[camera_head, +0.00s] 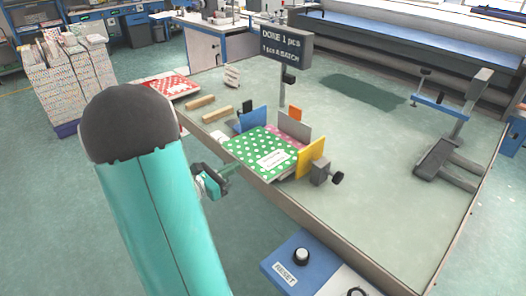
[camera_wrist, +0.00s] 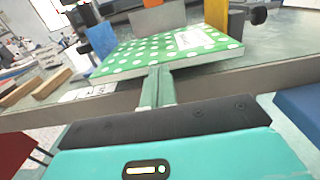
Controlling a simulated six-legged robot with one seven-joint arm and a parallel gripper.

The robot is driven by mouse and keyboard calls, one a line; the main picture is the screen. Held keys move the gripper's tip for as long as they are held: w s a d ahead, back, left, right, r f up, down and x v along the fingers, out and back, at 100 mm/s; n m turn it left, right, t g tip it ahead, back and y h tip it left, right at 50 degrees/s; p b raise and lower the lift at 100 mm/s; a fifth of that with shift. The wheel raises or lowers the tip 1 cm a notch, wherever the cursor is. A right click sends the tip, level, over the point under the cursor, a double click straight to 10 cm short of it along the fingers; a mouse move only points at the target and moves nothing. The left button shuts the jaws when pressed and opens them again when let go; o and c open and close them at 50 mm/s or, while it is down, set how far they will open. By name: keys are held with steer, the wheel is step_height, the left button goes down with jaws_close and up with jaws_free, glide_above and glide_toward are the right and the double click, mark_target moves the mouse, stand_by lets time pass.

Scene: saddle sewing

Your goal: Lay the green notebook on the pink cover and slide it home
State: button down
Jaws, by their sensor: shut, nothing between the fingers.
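The green notebook (camera_head: 248,146) with white dots and a white label lies flat between upright plates near the table's front edge. It also shows in the wrist view (camera_wrist: 125,58). A strip of the pink cover (camera_head: 285,137) shows past its far side; the rest of the cover is hidden. My gripper (camera_head: 231,167) is at the notebook's near edge, outside the table edge. In the wrist view its fingers (camera_wrist: 160,70) are together and empty, with their tips at the notebook's front edge. I cannot tell whether they touch it.
A blue plate (camera_head: 253,118), a grey plate (camera_head: 294,125) and a yellow plate (camera_head: 311,157) stand around the notebook. A knobbed block (camera_head: 320,173) is right of the yellow plate. Wooden bars (camera_head: 217,112) and a red dotted notebook (camera_head: 172,87) lie left.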

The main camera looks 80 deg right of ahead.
mark_target(242, 162)
steer(key=shift+x, duration=2.9)
steer(key=shift+v, duration=3.05)
